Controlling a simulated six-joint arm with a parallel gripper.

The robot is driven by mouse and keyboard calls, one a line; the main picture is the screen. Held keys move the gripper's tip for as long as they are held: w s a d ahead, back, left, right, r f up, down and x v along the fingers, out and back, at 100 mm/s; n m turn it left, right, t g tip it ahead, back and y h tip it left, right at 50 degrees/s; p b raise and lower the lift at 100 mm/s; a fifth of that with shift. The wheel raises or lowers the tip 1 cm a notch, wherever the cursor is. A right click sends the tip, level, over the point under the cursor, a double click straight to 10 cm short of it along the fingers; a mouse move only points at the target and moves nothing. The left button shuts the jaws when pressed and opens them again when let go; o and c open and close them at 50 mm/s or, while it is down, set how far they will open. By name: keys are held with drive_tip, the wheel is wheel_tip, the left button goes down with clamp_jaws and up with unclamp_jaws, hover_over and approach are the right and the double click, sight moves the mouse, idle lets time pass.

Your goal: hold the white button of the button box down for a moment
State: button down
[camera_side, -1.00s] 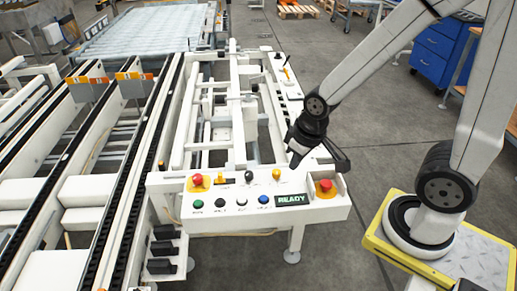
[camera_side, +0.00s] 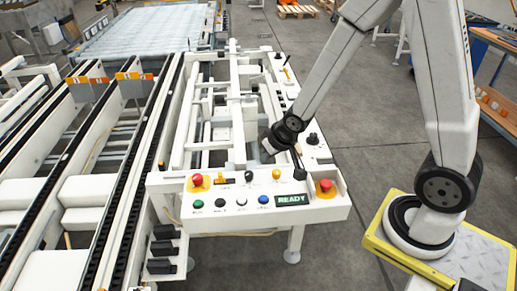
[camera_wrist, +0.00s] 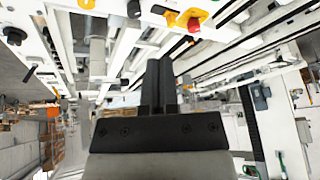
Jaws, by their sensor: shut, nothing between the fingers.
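The button box is a white panel (camera_side: 175,183) at the near end of the white frame in the side view. Its front row holds a green, a black, a white and a blue button. The white button (camera_side: 241,202) sits between the black and blue ones, with nothing on it. My gripper (camera_side: 268,150) is above the frame, behind the panel and up to the right of the white button, clear of it. In the wrist view my gripper's black fingers (camera_wrist: 161,72) are together and empty. I cannot make out the white button there.
The panel also carries red stop knobs at left (camera_side: 197,180) and right (camera_side: 325,186), a black knob (camera_side: 249,176), a yellow knob (camera_side: 276,174) and a lit READY display (camera_side: 291,200). Conveyor rails (camera_side: 128,170) run along the left.

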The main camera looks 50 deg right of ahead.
sight(238, 199)
drive_tip(key=w+a+f+m+t+y, duration=0.2)
drive_tip(key=w+f+t+y, duration=0.1)
drive_tip(key=w+f, duration=0.4)
drive_tip(key=shift+f+m, duration=0.3)
drive_tip(key=shift+f, duration=0.5)
drive_tip(key=shift+f, duration=0.15)
drive_tip(key=shift+f, duration=4.25)
drive_tip(key=shift+s+f, duration=0.1)
drive_tip(key=shift+f, duration=0.8)
idle(1.2)
